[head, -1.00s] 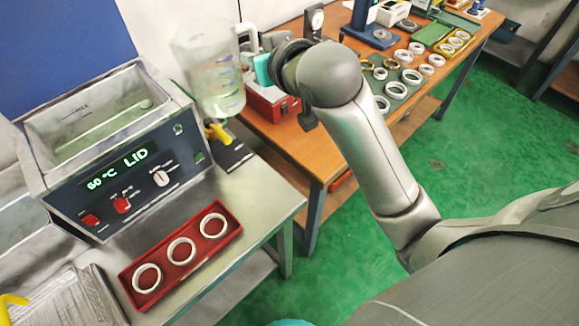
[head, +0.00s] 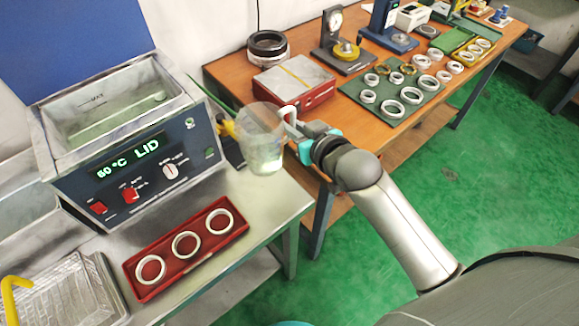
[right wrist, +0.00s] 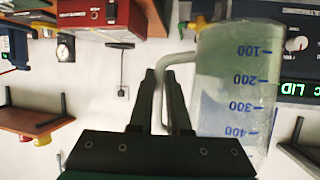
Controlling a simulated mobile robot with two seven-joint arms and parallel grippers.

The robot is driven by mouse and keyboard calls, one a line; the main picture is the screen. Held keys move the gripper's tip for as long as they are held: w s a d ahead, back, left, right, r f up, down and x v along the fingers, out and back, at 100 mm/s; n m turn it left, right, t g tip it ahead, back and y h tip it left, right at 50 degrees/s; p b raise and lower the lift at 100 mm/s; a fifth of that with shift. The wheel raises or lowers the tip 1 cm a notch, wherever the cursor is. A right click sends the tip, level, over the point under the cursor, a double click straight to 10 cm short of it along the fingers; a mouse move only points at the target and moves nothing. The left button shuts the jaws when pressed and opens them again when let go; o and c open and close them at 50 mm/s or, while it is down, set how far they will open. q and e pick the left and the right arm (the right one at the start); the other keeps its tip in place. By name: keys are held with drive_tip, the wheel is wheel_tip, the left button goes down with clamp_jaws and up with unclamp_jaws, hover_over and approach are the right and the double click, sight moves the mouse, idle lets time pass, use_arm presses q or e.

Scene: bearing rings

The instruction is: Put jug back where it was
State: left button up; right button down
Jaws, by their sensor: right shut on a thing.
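The clear jug (head: 262,142) is held in the air, near upright, over the right end of the steel table. It also shows in the right wrist view (right wrist: 235,95), with blue scale marks on its side. It looks to hold some clear liquid. My right gripper (head: 292,122) is shut on the jug's handle, at the jug's right side. In the right wrist view its two dark fingers (right wrist: 160,92) are on either side of the handle. My left gripper is not in view.
A bath (head: 130,135) with its blue lid raised and a lit "60 °C LID" display stands left of the jug. A red tray (head: 160,283) with three rings lies in front. The wooden bench (head: 225,80) behind carries a red box (head: 293,80) and many rings.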

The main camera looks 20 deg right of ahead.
wheel_tip(320, 180, down, 12)
drive_tip(key=b, duration=0.3)
drive_tip(key=shift+r, duration=0.25)
drive_tip(key=shift+f+b, duration=0.15)
drive_tip(key=shift+b, duration=0.15)
drive_tip(key=c, duration=0.9)
unclamp_jaws()
drive_tip(key=shift+s, duration=0.2)
drive_tip(key=p+v, duration=0.3)
drive_tip(key=v, duration=0.8)
drive_tip(key=shift+s+d+r, duration=0.15)
drive_tip(key=shift+s+r, duration=0.1)
drive_tip(key=shift+s, duration=0.05)
